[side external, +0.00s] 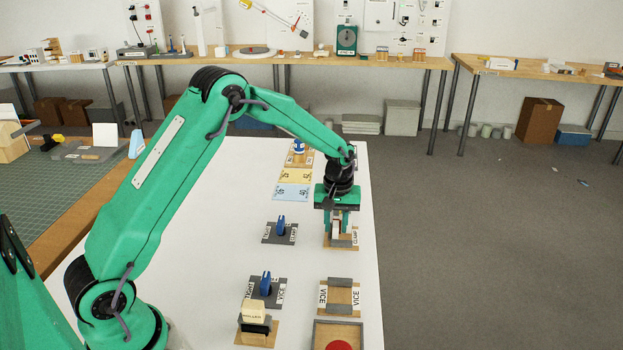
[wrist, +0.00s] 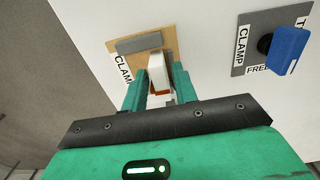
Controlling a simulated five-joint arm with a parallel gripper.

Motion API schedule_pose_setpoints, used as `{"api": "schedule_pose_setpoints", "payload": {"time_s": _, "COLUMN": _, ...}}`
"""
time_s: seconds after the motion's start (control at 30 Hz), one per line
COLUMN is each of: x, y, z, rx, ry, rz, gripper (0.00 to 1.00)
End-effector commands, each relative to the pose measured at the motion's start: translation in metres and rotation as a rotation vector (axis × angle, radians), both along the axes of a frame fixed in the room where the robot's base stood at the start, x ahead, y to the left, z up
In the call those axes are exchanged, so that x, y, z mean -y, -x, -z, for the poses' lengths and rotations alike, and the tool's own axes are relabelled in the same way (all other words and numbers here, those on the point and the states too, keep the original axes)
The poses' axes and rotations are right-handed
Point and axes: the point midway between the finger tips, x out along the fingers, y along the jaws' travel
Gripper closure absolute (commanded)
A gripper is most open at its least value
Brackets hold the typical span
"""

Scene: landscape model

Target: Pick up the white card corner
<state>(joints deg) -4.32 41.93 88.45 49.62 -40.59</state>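A small white upright piece (wrist: 156,66), which looks like the white card corner, stands at the board labelled CLAMP, with an orange-brown strip along its lower edge. It also shows in the side view (side external: 336,230), partly hidden by my fingers. My gripper (side external: 338,225) points down over the CLAMP board. In the wrist view my gripper (wrist: 160,80) has one green finger on each side of the white piece. The fingers are apart, with a narrow gap seeming to show at the right finger. The CLAMP board (wrist: 185,42) is wood with a grey bar (wrist: 138,45) behind the piece.
A grey plate with a blue lever (side external: 281,226) lies left of the CLAMP board. Nearer are another blue lever (side external: 266,283), the VICE board (side external: 341,296) and a board with a red disc (side external: 338,345). Coloured cards (side external: 293,191) lie behind. The white table (side external: 200,240) is clear to the left.

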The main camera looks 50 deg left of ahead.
Motion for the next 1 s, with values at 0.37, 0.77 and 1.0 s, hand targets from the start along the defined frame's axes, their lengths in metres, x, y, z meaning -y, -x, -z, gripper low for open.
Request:
{"api": "schedule_pose_setpoints", "payload": {"time_s": 0.37, "x": 0.000, "y": 0.000, "z": 0.000, "rx": 0.000, "ry": 0.000, "rz": 0.000, "gripper": 1.00}}
{"api": "schedule_pose_setpoints", "payload": {"time_s": 0.77, "x": 0.000, "y": -0.001, "z": -0.019, "rx": 0.003, "ry": 0.000, "rz": 0.000, "gripper": 1.00}}
{"api": "schedule_pose_setpoints", "payload": {"time_s": 1.0, "x": 0.013, "y": 0.005, "z": -0.049, "rx": 0.001, "ry": 0.000, "rz": 0.005, "gripper": 1.00}}
